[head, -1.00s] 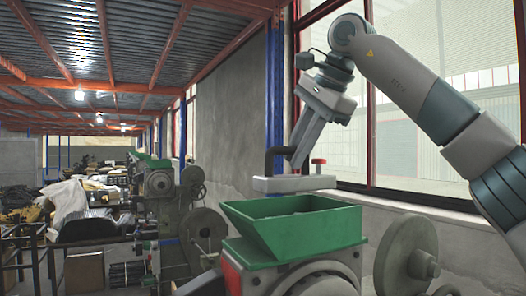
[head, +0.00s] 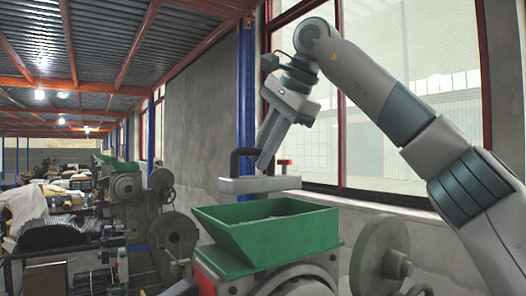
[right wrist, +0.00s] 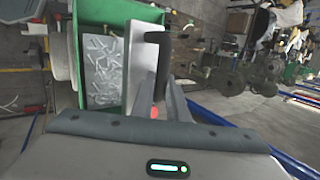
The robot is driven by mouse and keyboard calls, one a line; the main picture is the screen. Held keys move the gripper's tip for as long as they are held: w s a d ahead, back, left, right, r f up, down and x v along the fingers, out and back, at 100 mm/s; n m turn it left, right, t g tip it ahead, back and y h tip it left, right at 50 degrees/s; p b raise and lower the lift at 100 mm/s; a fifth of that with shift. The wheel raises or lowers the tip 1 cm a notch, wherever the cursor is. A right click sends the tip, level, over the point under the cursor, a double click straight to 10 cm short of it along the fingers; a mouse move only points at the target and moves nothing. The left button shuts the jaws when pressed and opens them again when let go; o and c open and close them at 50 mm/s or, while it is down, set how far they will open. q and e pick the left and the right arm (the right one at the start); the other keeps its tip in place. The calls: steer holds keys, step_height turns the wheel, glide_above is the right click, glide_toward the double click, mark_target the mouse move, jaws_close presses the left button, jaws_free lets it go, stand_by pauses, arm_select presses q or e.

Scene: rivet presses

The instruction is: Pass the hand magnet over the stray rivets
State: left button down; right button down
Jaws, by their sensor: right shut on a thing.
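The hand magnet (head: 260,184) is a pale grey flat bar with a black handle (head: 240,160) and a red knob (head: 284,162). My right gripper (head: 262,158) is shut on its black handle and holds the bar roughly level, above the rim of a green hopper (head: 265,240). In the right wrist view the magnet (right wrist: 143,65) hangs along one side of the hopper, with the fingers (right wrist: 167,88) at the handle. Silvery rivets (right wrist: 103,65) lie inside the hopper. Small pale pieces (right wrist: 10,105) lie on the floor, perhaps stray rivets. My left gripper is out of view.
The hopper sits on a rivet press with a grey flywheel (head: 380,257) at its right. More presses (head: 150,215) stand in a row at the left, beside cluttered tables. A concrete wall and window (head: 385,120) lie behind my right arm.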

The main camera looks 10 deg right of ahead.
mark_target(270, 177)
steer(key=shift+w+a+f, duration=0.1)
steer(key=shift+w+f, duration=0.1)
steer(key=shift+f, duration=0.55)
steer(key=shift+s+f, duration=0.1)
steer(key=shift+f, duration=1.75)
step_height(270, 177, down, 2)
steer(key=shift+f+b, duration=0.1)
steer(key=shift+b, duration=0.8)
steer(key=shift+f+b, duration=0.75)
steer(key=s+b, duration=0.1)
steer(key=s+d+b, duration=0.1)
steer(key=shift+s+d, duration=0.1)
steer(key=shift+s, duration=0.2)
steer(key=shift+s+r+p, duration=0.1)
steer(key=shift+r+p, duration=0.25)
steer(key=shift+r, duration=0.35)
step_height(270, 177, up, 2)
steer(key=shift+r+p, duration=0.15)
steer(key=shift+p, duration=1.05)
step_height(270, 177, up, 3)
steer(key=p, duration=0.2)
steer(key=shift+p, duration=0.4)
steer(key=shift+r+b, duration=0.2)
steer(key=shift+b, duration=0.1)
steer(key=shift+r, duration=1.05)
steer(key=shift+f, duration=0.1)
